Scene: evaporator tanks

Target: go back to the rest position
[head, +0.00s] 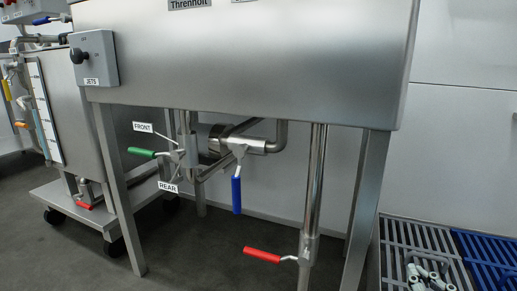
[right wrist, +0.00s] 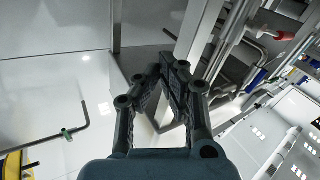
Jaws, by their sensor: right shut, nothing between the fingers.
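My right gripper (right wrist: 166,72) shows in the right wrist view. Its dark fingers come together at the tips, with nothing held between them. Behind it are pale floor or wall surfaces and steel legs, and it touches nothing that I can see. I cannot make it out clearly in the head view. My left gripper is in neither view.
A steel tank (head: 250,55) on legs fills the head view. Red (head: 262,254), blue (head: 236,194) and green (head: 141,152) valve handles hang below it. A wheeled cart (head: 75,210) stands left. Grey (head: 400,235) and blue (head: 485,250) slatted crates stand right.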

